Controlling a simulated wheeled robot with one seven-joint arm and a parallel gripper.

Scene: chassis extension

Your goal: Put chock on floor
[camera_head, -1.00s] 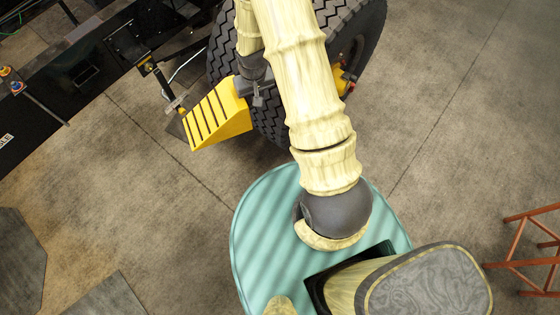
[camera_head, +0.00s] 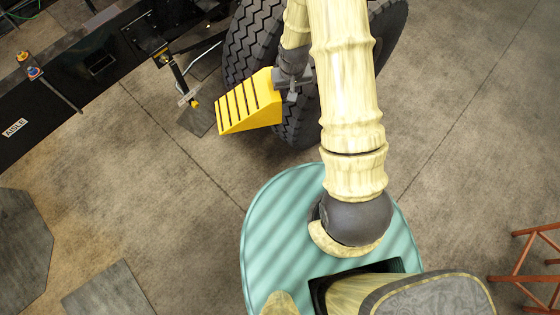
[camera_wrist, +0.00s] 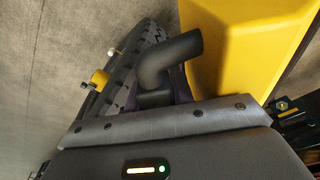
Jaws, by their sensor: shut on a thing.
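The yellow chock (camera_head: 248,104), a wedge with dark slots on its sloped face, is in my gripper (camera_head: 286,84), beside the large black tyre (camera_head: 252,45). My gripper is shut on it at its tyre-side end. In the wrist view the chock (camera_wrist: 250,45) fills the upper right, and a dark curved piece beside it hides part of its edge. The tyre tread (camera_wrist: 128,70) shows left of that piece. I cannot tell how far the chock is above the concrete floor (camera_head: 160,190), or whether it touches the tyre.
A black vehicle frame (camera_head: 60,100) runs along the upper left, with a thin post and foot plate (camera_head: 197,118) near the chock. Grey floor plates (camera_head: 110,290) lie at the lower left. An orange stand (camera_head: 530,265) is at the right. Floor between is bare.

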